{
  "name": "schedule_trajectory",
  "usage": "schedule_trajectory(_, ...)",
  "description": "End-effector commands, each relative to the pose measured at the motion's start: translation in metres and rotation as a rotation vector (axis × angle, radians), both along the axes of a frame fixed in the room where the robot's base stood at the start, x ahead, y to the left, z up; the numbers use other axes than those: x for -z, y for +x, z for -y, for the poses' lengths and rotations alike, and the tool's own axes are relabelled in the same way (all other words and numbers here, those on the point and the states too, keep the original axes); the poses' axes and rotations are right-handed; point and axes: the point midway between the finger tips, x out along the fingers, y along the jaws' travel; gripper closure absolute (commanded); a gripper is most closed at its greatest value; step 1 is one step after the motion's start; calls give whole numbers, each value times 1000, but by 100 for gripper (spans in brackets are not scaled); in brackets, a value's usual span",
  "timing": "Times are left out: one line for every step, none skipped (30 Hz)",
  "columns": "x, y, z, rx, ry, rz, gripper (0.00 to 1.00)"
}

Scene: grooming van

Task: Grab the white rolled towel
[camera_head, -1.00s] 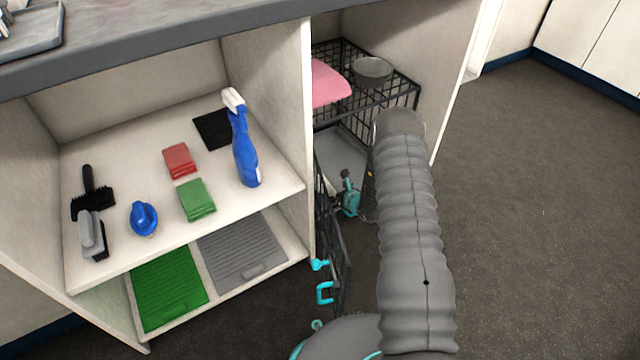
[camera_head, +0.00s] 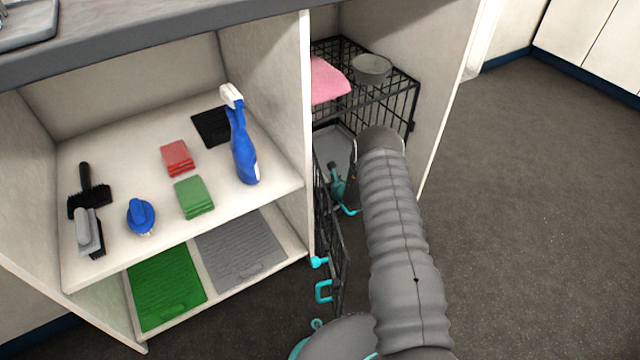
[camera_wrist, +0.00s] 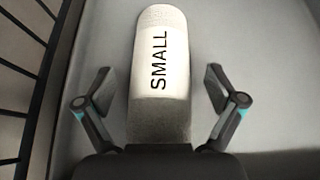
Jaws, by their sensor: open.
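The white rolled towel (camera_wrist: 160,65) shows in the wrist view, marked "SMALL" in black letters. It lies lengthwise on a grey tray floor (camera_wrist: 255,70). My gripper (camera_wrist: 158,88) is open, with one finger on each side of the towel and a gap on both sides. The near end of the towel is shaded and partly hidden by the gripper's palm. In the head view my gripper (camera_head: 338,180) is small and partly hidden by my arm, at the crate (camera_head: 400,88). The towel cannot be seen in the head view.
Dark crate bars (camera_wrist: 22,75) run close on the left in the wrist view. An open crate door (camera_head: 330,235) stands left of my arm. A pink towel (camera_head: 328,80) and a grey bowl (camera_head: 371,69) sit on the crate top. A shelf (camera_head: 110,165) holds several items.

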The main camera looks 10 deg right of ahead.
Motion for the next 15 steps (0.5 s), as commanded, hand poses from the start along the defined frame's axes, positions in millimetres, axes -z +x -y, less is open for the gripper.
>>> schedule_trajectory(0,0,0,0,0,0,6)
schedule_trajectory(0,0,0,0,0,0,6)
schedule_trajectory(0,0,0,0,0,0,11)
schedule_trajectory(0,0,0,0,0,0,19)
schedule_trajectory(0,0,0,0,0,0,26)
schedule_trajectory(0,0,0,0,0,0,36)
schedule_trajectory(0,0,0,0,0,0,44)
schedule_trajectory(0,0,0,0,0,0,51)
schedule_trajectory(0,0,0,0,0,0,61)
schedule_trajectory(0,0,0,0,0,0,69)
schedule_trajectory(0,0,0,0,0,0,74)
schedule_trajectory(0,0,0,0,0,0,74)
schedule_trajectory(0,0,0,0,0,0,74)
schedule_trajectory(0,0,0,0,0,0,74)
schedule_trajectory(0,0,0,0,0,0,74)
